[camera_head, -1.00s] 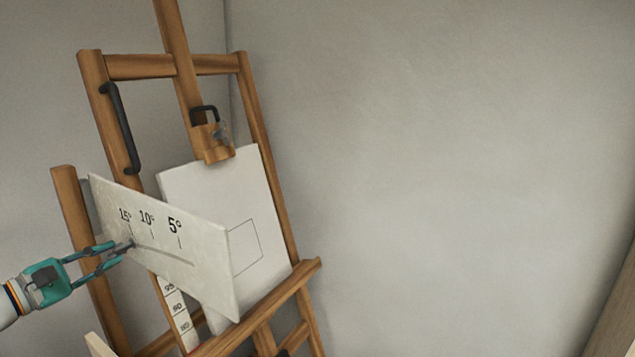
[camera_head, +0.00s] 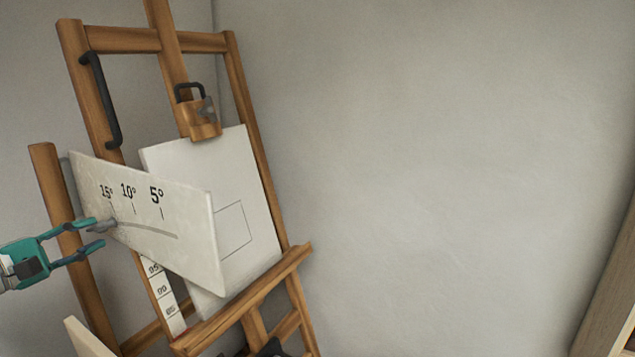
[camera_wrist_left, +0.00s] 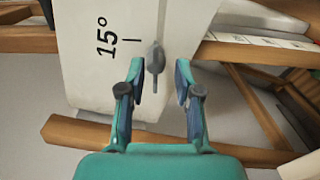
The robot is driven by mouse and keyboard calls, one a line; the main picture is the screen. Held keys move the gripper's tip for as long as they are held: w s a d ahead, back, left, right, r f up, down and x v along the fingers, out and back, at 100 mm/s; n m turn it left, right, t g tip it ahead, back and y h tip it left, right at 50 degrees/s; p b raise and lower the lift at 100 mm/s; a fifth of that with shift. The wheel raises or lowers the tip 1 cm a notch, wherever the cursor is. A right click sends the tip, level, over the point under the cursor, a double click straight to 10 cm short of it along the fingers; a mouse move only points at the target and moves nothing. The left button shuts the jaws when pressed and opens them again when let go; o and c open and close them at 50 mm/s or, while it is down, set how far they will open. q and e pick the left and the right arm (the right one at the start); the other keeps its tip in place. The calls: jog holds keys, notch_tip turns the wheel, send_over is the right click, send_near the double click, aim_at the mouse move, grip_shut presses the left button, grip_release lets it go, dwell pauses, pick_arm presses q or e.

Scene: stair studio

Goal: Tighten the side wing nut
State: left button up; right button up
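The grey side wing nut (camera_head: 105,226) sits on the pale angle plate (camera_head: 190,248) marked 15°, 10° and 5°, at the left of the wooden easel, near the 15° end of the plate's slot. In the left wrist view the wing nut (camera_wrist_left: 155,57) stands just beyond my fingertips, nearer the left finger, its long side roughly in line with the fingers. My left gripper (camera_head: 97,233) is open, its fingers apart and empty in the wrist view (camera_wrist_left: 160,72). Whether one finger touches the nut is unclear. My right gripper is not in view.
The wooden easel (camera_head: 91,100) holds a white canvas (camera_head: 255,235) under a top clamp (camera_head: 203,120). A black handle (camera_head: 103,105) is on its left post. A numbered scale strip (camera_head: 162,289) is below the plate. Clear wall lies to the right.

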pick_arm(q)
jog(key=shift+r, duration=0.1)
jog(key=b+v, duration=0.2)
jog(key=v, duration=0.4)
dwell(0.5)
